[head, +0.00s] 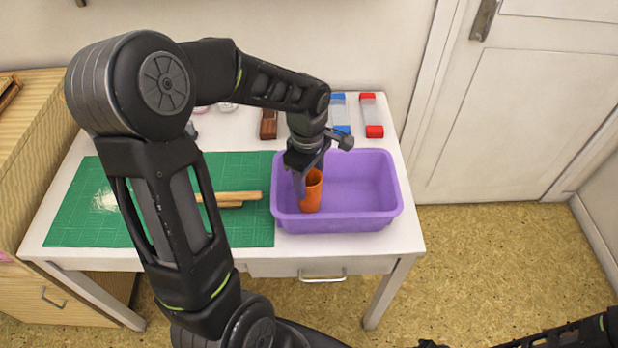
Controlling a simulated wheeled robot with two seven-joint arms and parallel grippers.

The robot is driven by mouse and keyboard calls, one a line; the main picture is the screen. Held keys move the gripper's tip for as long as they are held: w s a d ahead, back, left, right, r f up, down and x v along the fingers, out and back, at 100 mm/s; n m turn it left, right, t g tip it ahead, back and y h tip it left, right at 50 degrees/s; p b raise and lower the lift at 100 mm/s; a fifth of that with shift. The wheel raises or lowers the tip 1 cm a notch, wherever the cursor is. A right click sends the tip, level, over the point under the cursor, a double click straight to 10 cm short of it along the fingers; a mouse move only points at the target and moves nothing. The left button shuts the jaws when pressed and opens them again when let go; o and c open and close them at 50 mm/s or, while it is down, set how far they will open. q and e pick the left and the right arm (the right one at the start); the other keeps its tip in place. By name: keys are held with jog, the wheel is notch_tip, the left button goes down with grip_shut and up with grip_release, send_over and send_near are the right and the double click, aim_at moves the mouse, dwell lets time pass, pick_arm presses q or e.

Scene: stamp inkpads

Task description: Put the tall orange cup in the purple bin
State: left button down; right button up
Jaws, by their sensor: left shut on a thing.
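The tall orange cup (312,192) is upright at the left end of the purple bin (362,223), in the head view. Its lower part overlaps the bin's inside and front wall; I cannot tell whether it touches the bin floor. My left gripper (304,180) reaches down from above and is shut on the cup, with a finger at its left side. The bin stands on the right part of the white table and otherwise looks empty. Of my right arm only a dark part shows at the bottom right corner; its gripper is not clearly seen.
Behind the bin are a brown block (268,124) and blue-capped (341,130) and red-capped (374,130) items. My left arm hides part of the mat.

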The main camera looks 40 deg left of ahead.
pick_arm(q)
jog(key=c, duration=0.6)
grip_release()
jog(key=shift+o, duration=0.2)
notch_tip(320, 180, up, 12)
jog(key=shift+s+r, duration=0.15)
jog(key=shift+s, duration=0.05)
